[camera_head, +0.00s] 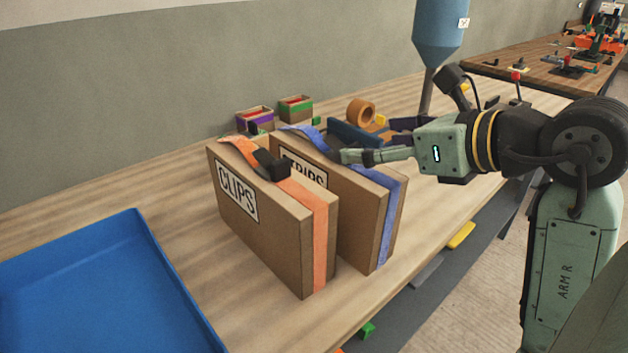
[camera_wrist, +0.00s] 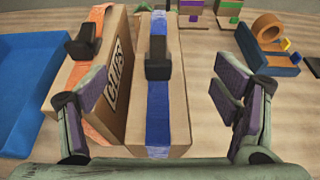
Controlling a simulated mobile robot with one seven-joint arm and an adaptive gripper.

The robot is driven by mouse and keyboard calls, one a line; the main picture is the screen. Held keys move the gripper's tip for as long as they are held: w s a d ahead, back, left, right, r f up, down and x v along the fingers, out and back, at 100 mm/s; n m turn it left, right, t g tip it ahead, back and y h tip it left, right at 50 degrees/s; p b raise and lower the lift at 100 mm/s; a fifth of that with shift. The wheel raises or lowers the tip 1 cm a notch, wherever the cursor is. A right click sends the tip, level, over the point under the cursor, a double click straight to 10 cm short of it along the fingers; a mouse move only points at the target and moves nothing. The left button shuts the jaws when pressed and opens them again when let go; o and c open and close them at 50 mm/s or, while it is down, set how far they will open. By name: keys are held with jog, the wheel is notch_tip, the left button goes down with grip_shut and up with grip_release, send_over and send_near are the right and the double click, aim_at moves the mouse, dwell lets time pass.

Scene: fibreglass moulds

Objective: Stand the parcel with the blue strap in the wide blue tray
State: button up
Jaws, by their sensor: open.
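The parcel with the blue strap (camera_head: 352,215) stands upright on the bench; a "STRIPS" label partly shows on its side. In the wrist view its blue strap (camera_wrist: 158,115) runs along the top under a black handle (camera_wrist: 158,66). My gripper (camera_head: 370,141) is open and empty at the parcel's top. In the wrist view my gripper (camera_wrist: 163,88) has its fingers spread on either side of the parcel, the left one over the neighbouring parcel's side. The wide blue tray (camera_head: 90,290) lies at lower left, its visible part empty; it also shows in the wrist view (camera_wrist: 30,70).
A "CLIPS" parcel with an orange strap (camera_head: 265,225) stands close beside, between the blue-strap parcel and the tray. Small bins (camera_head: 295,108) and a tape roll (camera_head: 361,112) are behind. A blue hopper (camera_head: 440,35) stands at the back. Bare bench separates tray and parcels.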

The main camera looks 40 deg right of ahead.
aim_at(334, 140)
jog(key=p+x, duration=0.1)
jog(key=x, duration=0.3)
jog(key=shift+w, duration=0.15)
jog(key=x, duration=0.1)
jog(key=p+x, duration=0.1)
jog(key=x, duration=0.1)
jog(key=p+x, duration=0.1)
jog(key=x, duration=0.1)
jog(key=shift+w+a+r, duration=0.15)
jog(key=shift+a+r, duration=0.05)
jog(key=shift+r, duration=0.1)
jog(key=shift+w+f, duration=0.15)
jog(key=shift+w, duration=0.05)
jog(key=shift+c, duration=0.3)
grip_shut()
dwell(0.4)
